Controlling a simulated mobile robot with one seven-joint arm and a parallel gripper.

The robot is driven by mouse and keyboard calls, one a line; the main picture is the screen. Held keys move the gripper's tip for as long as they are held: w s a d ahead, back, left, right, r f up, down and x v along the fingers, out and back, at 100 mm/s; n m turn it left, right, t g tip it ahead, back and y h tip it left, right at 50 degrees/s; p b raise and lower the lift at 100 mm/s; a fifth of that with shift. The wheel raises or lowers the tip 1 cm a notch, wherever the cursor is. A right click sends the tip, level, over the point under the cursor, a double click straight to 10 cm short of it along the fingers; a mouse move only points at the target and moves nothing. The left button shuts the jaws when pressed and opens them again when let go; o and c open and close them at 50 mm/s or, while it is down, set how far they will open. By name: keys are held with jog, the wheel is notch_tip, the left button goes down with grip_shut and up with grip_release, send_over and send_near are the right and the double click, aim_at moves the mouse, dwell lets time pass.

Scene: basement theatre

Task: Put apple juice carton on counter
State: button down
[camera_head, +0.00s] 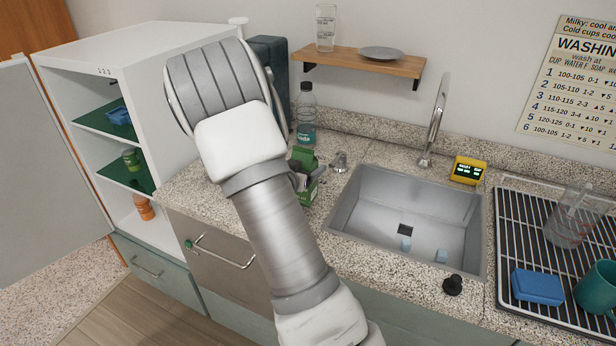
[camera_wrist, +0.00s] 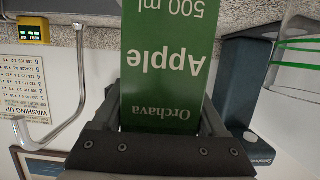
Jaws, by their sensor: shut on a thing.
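The apple juice carton (camera_head: 309,165) is green, with part of its side showing beside my arm, over the counter just left of the sink. In the wrist view the carton (camera_wrist: 165,60) fills the middle, with its label upside down. My gripper (camera_wrist: 160,110) is shut on the carton, one finger on each side. In the head view my arm hides most of the gripper. The speckled counter (camera_head: 345,265) runs around the sink. The carton's base appears at or close to the counter top; I cannot tell whether it touches.
The sink (camera_head: 380,215) holds small blue pieces. A bottle (camera_head: 306,118) stands behind the carton. A yellow display box (camera_head: 467,170) sits behind the sink. A drying rack (camera_head: 540,245) holds a blue block (camera_head: 537,287) and cups. An open shelf cabinet (camera_head: 130,60) is at left.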

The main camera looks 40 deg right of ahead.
jog(key=shift+f, duration=1.45)
jog(key=shift+f, duration=0.1)
jog(key=shift+f+b, duration=0.15)
jog(key=shift+b, duration=0.15)
grip_release()
